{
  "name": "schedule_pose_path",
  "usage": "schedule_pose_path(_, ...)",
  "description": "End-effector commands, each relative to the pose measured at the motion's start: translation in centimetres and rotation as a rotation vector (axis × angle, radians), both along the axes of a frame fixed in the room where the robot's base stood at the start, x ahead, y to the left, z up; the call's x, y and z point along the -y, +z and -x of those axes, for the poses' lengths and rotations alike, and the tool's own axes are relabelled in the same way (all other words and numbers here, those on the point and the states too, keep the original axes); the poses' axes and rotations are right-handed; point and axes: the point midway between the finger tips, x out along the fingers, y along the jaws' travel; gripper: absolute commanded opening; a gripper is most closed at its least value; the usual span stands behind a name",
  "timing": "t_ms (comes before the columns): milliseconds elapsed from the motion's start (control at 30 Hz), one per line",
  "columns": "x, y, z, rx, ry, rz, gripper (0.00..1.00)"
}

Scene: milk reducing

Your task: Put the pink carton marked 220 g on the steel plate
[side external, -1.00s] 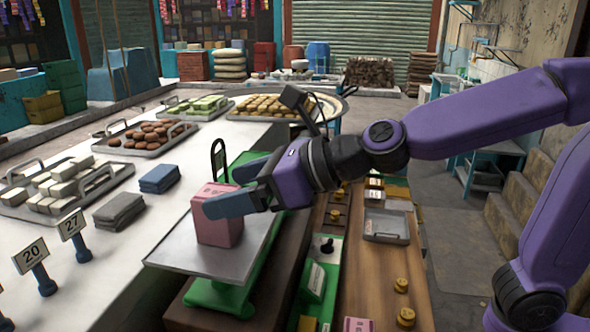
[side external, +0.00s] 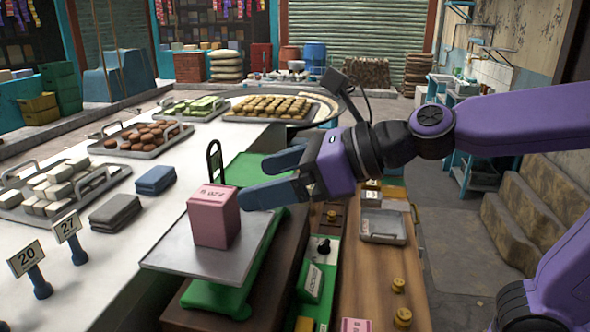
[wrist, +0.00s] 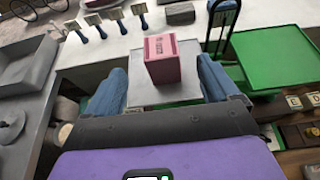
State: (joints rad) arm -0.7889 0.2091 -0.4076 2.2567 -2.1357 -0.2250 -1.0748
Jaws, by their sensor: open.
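The pink carton (side external: 214,216) stands upright on the steel plate (side external: 180,250) of the green scale. Its top marking is too small to read surely. My gripper (side external: 258,178) is open and empty, to the right of the carton and apart from it. In the wrist view the carton (wrist: 162,60) stands on the plate (wrist: 187,91) beyond and between my two blue fingers (wrist: 163,90). Another pink carton (side external: 357,325) shows partly at the bottom edge of the side view, on the wooden counter.
A black upright loop (side external: 215,163) stands behind the plate. Number signs (side external: 68,228) stand at left. Dark folded stacks (side external: 117,211) and trays of sweets (side external: 145,139) lie on the white counter. Small brass weights (side external: 402,317) and a grey tray (side external: 383,227) sit on the wooden counter.

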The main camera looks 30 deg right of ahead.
Motion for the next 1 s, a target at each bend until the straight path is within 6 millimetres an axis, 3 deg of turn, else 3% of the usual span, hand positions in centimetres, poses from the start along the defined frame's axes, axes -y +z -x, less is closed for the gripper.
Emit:
schedule_pose_path(300, 1.8, 1.1, 1.9, 0.001, 0.0, -0.001, 0.88)
schedule_pose_path(633, 2.1, 1.2, 2.0, -0.004, -0.002, -0.004, 0.88)
schedule_pose_path(767, 2.2, 1.3, 1.5, -0.038, -0.031, -0.066, 0.88)
schedule_pose_path(1000, 3.6, 1.3, -1.2, -0.235, -0.204, -0.371, 0.88)
